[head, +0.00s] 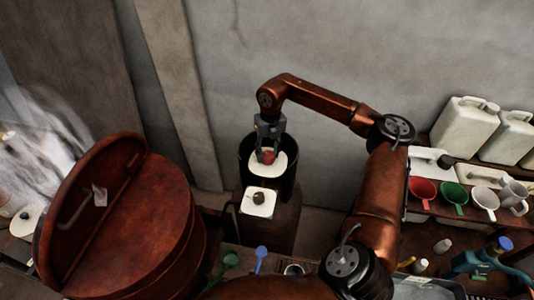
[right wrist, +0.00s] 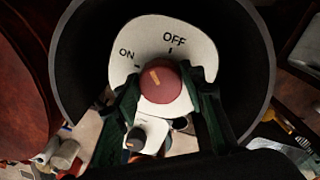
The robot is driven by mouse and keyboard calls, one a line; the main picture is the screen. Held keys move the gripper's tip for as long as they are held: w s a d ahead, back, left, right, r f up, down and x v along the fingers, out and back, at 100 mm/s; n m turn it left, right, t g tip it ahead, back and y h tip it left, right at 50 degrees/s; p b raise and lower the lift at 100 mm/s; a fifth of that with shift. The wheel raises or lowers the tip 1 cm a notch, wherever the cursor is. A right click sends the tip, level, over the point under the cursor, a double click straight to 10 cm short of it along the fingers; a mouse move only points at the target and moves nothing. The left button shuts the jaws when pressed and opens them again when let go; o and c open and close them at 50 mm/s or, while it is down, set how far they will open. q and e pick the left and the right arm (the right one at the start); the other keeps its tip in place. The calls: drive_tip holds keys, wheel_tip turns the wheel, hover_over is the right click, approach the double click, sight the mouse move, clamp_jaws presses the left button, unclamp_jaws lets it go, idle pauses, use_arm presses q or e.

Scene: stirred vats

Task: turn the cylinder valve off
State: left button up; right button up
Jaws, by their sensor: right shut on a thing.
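The red valve knob (head: 268,156) sits on a white dial plate (head: 284,163) inside the dark open collar of the cylinder. In the right wrist view the red knob (right wrist: 160,80) carries a tan mark that leans to the upper left. The white plate (right wrist: 196,45) reads ON at upper left and OFF at the top. My right gripper (head: 267,140) comes down from above, with its dark green fingers (right wrist: 165,96) on both sides of the knob, shut on it. My left gripper is not in view.
A second white plate with a dark knob (head: 258,199) is just in front of the collar. A large rust-red vat with a raised lid (head: 90,195) stands at left. Shelves at right hold white jugs (head: 465,125) and coloured cups (head: 422,190). A grey wall is behind.

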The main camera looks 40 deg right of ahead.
sight(270, 155)
drive_tip(key=shift+s+a+f, duration=0.2)
drive_tip(key=shift+s+f, duration=0.15)
drive_tip(key=shift+s, duration=0.1)
idle(0.4)
drive_tip(key=o, duration=1.2)
drive_tip(key=shift+r, duration=0.2)
drive_tip(key=shift+c, duration=0.2)
drive_tip(key=shift+w, duration=0.1)
drive_tip(key=shift+d, duration=0.1)
wheel_tip(270, 155, up, 12)
drive_tip(key=shift+d, duration=0.2)
